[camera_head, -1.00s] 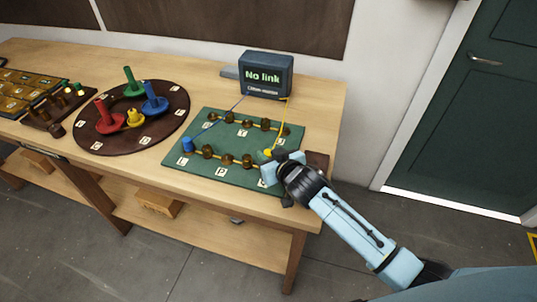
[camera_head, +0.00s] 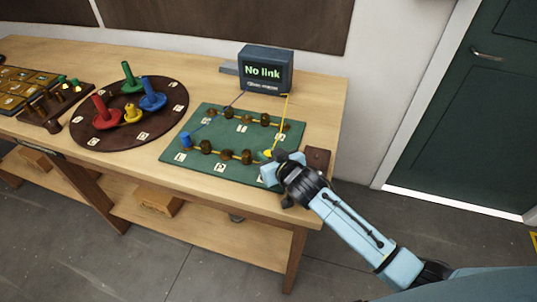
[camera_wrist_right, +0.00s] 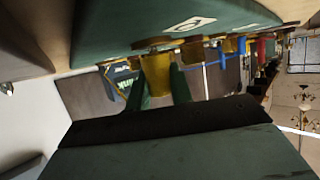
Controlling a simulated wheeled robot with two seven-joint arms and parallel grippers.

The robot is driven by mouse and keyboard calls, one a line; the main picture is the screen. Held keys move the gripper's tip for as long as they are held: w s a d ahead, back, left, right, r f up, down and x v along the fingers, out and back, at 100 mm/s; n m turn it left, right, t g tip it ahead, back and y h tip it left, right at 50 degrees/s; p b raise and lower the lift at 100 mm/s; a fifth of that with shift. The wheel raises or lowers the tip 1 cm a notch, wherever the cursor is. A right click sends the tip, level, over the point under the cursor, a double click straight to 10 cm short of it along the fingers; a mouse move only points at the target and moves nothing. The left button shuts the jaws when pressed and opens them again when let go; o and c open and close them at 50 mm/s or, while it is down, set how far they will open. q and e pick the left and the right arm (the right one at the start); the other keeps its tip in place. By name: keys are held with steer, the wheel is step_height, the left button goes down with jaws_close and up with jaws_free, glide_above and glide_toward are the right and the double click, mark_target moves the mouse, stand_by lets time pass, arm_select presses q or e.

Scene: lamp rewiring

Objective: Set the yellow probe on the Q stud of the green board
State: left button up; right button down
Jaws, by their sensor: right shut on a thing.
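The green board (camera_head: 200,118) lies on the workbench and carries two rows of brass studs with white letter tags. The letters are too small to read surely, so I cannot tell which stud is Q. My right gripper (camera_head: 269,160) is at the board's right front part, shut on the yellow probe (camera_head: 268,153). In the right wrist view the yellow probe (camera_wrist_right: 157,75) stands between the two dark green fingers, its end close to or touching a stud; I cannot tell which. A yellow lead runs from it to the monitor. The blue probe (camera_head: 185,139) is at the board's left end. My left gripper is out of view.
The monitor (camera_head: 265,71) behind the board reads "No link". A round brown board (camera_head: 165,118) with red, green, blue and yellow pegs stands to the left. A brown block (camera_head: 317,158) is just right of my right gripper. Clear bench lies along the front edge.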

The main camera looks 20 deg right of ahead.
steer(key=shift+f, duration=0.3)
steer(key=c, duration=1.1)
jaws_free()
steer(key=shift+c, duration=0.2)
steer(key=p+v, duration=0.1)
steer(key=v, duration=1.2)
steer(key=shift+s, duration=0.2)
steer(key=shift+r, duration=0.1)
